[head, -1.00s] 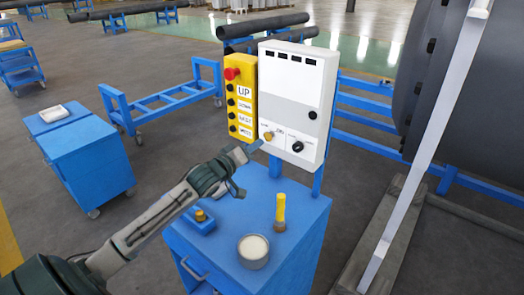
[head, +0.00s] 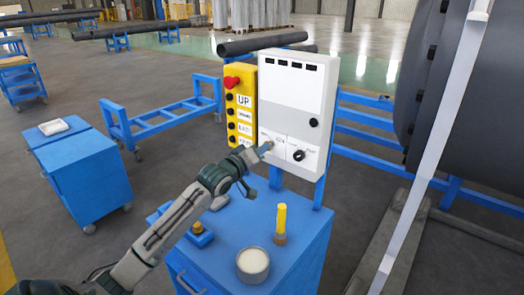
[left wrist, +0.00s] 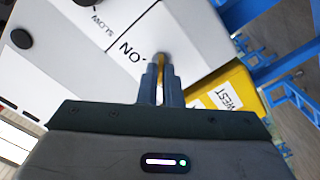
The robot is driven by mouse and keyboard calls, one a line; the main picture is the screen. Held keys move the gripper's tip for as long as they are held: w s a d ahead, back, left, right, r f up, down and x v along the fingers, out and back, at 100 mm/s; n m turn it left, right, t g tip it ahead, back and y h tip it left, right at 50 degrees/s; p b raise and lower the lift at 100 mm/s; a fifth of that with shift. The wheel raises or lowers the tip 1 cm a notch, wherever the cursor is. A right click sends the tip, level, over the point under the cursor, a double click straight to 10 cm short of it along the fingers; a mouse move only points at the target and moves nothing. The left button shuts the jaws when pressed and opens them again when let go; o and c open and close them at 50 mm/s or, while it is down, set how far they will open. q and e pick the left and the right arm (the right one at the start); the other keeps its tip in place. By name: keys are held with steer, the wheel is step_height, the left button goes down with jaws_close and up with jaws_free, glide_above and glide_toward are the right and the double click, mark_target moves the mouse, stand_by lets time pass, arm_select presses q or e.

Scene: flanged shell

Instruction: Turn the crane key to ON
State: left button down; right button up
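The white control box (head: 290,95) stands on the blue cabinet, with the crane key low on its front at the left. In the head view my left gripper (head: 265,148) reaches the key and mostly hides it. In the left wrist view the yellow crane key (left wrist: 161,58) shows between and just past the tips of my left gripper (left wrist: 161,72). The two fingers are close together on either side of it, with yellow between them. The ON label (left wrist: 131,50) is left of the key. The key's exact angle is hard to tell. My right gripper is not in view.
A yellow pendant (head: 241,105) with a red button hangs left of the box. A black knob (head: 299,155) is right of the key. On the blue cabinet (head: 300,235) stand a yellow-handled tool (head: 281,220) and a round tin (head: 252,264).

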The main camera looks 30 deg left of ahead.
arm_select(q)
steer(key=shift+m, duration=0.3)
steer(key=m+b, duration=0.2)
steer(key=m, duration=1.4)
steer(key=shift+m, duration=0.7)
steer(key=c, duration=1.6)
jaws_free()
